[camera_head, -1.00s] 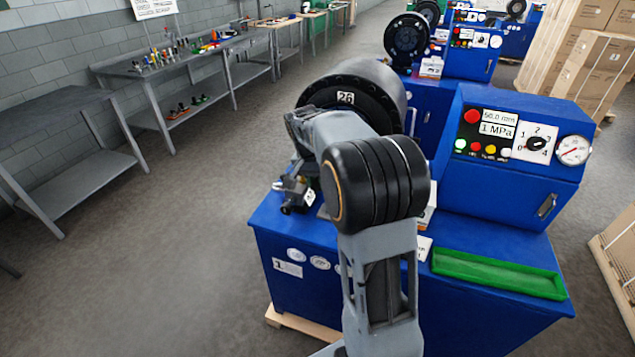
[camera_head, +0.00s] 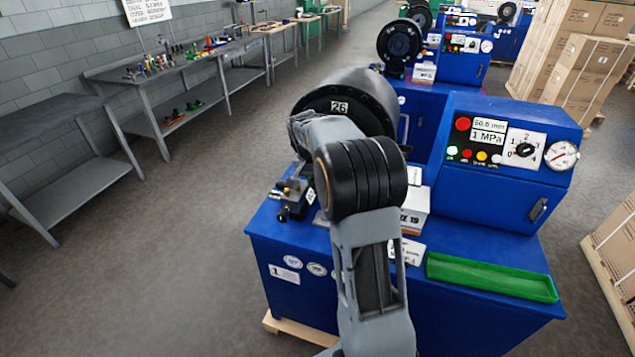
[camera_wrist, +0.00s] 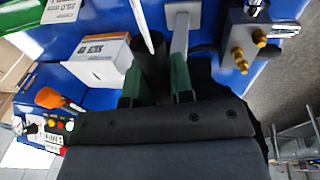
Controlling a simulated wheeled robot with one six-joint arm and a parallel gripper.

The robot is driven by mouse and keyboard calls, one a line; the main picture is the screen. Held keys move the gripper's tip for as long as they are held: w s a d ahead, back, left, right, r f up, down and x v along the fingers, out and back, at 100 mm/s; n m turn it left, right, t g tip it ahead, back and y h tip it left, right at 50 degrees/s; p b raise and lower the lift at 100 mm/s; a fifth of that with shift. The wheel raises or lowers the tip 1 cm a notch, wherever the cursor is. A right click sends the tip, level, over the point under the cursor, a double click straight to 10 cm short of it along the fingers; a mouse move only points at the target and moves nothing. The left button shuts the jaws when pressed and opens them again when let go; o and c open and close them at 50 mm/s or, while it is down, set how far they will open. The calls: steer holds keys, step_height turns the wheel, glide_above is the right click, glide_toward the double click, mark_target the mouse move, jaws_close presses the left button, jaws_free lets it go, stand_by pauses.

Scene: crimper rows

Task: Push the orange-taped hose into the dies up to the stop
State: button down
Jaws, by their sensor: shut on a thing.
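My gripper (camera_wrist: 155,85) shows in the wrist view with green pads on its two fingers. It is shut on a dark hose (camera_wrist: 152,62), of which a short black stretch shows between the fingers. In the head view my arm hides the hose and the gripper. The crimper's large black round head (camera_head: 372,92), marked 26, stands just beyond my wrist. Its dies, the stop and the hose's end are hidden, so I cannot tell how deep the hose sits. An orange piece (camera_wrist: 47,97) shows at the wrist view's left; I cannot tell whether it is the tape.
The blue crimper bench (camera_head: 450,325) carries a control cabinet (camera_head: 500,190), a green tray (camera_head: 490,277) and a white box (camera_head: 413,222). The box also shows beside my fingers in the wrist view (camera_wrist: 100,58). A fitting with brass knobs (camera_wrist: 245,48) is close on the right. Floor at left is clear.

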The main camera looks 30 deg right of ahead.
steer(key=shift+w+d, duration=0.3)
steer(key=shift+r+p, duration=0.4)
steer(key=shift+p, duration=0.15)
steer(key=shift+r+p, duration=0.3)
steer(key=shift+p, duration=0.05)
steer(key=c, duration=0.9)
jaws_free()
steer(key=shift+o, duration=0.3)
steer(key=shift+f, duration=0.1)
